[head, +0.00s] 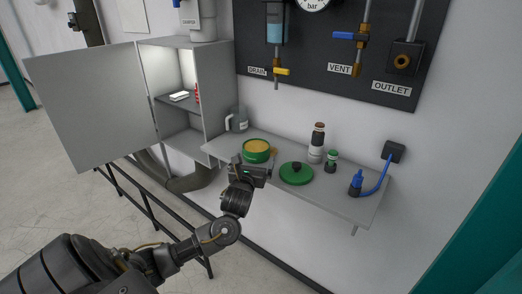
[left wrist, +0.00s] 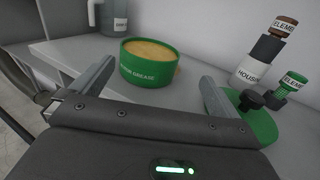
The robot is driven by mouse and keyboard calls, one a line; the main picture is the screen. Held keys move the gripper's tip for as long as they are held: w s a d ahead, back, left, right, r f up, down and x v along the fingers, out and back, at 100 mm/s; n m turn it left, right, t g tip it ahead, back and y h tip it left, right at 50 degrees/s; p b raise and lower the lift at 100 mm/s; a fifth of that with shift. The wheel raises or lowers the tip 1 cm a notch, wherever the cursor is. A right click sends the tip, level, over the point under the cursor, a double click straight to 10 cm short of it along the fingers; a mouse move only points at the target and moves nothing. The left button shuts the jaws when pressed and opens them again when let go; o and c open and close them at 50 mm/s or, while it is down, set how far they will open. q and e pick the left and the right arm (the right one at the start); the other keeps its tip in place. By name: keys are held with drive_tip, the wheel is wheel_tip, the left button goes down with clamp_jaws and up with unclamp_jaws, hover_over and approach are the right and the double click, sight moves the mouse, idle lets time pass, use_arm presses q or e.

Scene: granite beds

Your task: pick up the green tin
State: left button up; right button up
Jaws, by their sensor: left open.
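The green tin (head: 257,151) stands upright and open on the grey wall shelf, filled with a tan substance. In the left wrist view the tin (left wrist: 148,68) shows a label ending in "GREASE" and appears between and beyond the two fingers. My left gripper (head: 248,168) is open and empty, just in front of the tin at the shelf's front edge. It also shows in the left wrist view (left wrist: 150,90). A green lid with a black knob (head: 297,174) lies on the shelf to the right of the tin. My right gripper is not in view.
A grey jug (head: 237,120) stands left of the tin. An open cabinet (head: 215,85) borders the shelf's left end.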

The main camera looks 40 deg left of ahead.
sight(255, 148)
use_arm(q)
drive_tip(key=shift+w+a+r, duration=0.2)
drive_tip(key=shift+a, duration=0.25)
drive_tip(key=shift+w+a+r, duration=0.15)
drive_tip(key=shift+a+r, duration=0.05)
drive_tip(key=shift+a, duration=0.2)
drive_tip(key=x, duration=0.2)
drive_tip(key=shift+w+a+f+p, duration=0.2)
drive_tip(key=shift+w+a+p, duration=0.05)
drive_tip(key=shift+p, duration=0.1)
drive_tip(key=shift+w+a+f, duration=0.1)
drive_tip(key=shift+w, duration=0.35)
drive_tip(key=shift+w+a, duration=0.1)
drive_tip(key=shift+w, duration=0.05)
drive_tip(key=p+x, duration=0.1)
drive_tip(key=x, duration=0.2)
drive_tip(key=shift+w+a+f+p, duration=0.1)
drive_tip(key=shift+w+a+p, duration=0.15)
drive_tip(key=shift+p, duration=0.1)
drive_tip(key=shift+w+a, duration=0.2)
drive_tip(key=shift+w, duration=0.3)
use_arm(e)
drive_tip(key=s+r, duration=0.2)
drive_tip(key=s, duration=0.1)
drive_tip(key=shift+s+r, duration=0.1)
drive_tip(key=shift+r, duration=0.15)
use_arm(q)
drive_tip(key=shift+c, duration=0.3)
